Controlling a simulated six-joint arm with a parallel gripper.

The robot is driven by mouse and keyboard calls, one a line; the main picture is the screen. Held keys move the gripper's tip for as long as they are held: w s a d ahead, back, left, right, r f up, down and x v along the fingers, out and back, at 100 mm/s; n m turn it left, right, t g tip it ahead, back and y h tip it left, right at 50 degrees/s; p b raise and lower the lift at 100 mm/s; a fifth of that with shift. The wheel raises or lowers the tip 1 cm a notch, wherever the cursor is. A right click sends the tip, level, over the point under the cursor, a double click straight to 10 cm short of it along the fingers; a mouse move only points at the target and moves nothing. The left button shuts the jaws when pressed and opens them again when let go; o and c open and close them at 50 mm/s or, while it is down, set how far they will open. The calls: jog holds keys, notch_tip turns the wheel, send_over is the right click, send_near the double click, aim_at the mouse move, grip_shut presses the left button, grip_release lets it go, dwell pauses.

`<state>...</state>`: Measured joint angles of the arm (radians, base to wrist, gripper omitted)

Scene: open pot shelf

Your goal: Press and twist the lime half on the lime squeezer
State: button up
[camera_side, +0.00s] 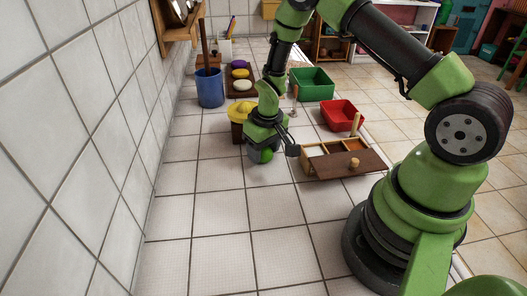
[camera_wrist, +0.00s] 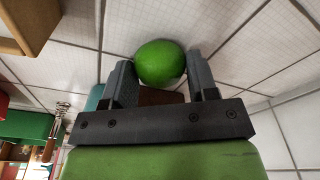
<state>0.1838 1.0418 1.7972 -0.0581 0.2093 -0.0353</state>
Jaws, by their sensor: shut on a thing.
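The lime half (camera_wrist: 160,62) shows as a bright green rounded shape between my gripper's two grey fingers (camera_wrist: 163,82) in the wrist view. My gripper is shut on it. In the side view the lime (camera_side: 267,155) is a small green patch low at my gripper (camera_side: 270,148), close to the tiled counter. A grey-blue shape (camera_side: 254,156) is beside and partly behind the lime there. I cannot tell whether it is the squeezer or a finger. The lime's underside and any contact with the squeezer are hidden.
A wooden compartment box (camera_side: 345,163) with a knobbed lid stands right of my gripper. A brown pot with a yellow top (camera_side: 242,110) is close behind it. A blue bucket (camera_side: 210,90), green bin (camera_side: 312,84) and red bin (camera_side: 341,116) stand farther back. The front tiles are clear.

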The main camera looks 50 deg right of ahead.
notch_tip(320, 180, up, 9)
jog(key=shift+w+f, duration=0.1)
jog(key=shift+f, duration=0.1)
notch_tip(320, 180, up, 4)
send_over(245, 103)
jog(key=shift+s+a, duration=0.25)
jog(key=shift+s, duration=0.2)
jog(key=shift+w+d+r, duration=0.3)
jog(key=shift+w+r, duration=0.1)
jog(key=shift+w, duration=0.05)
jog(key=shift+w+f, duration=0.1)
jog(key=shift+f, duration=2.25)
jog(key=shift+f, duration=0.55)
jog(key=o, duration=1)
jog(key=shift+c, duration=0.2)
jog(key=shift+r, duration=0.35)
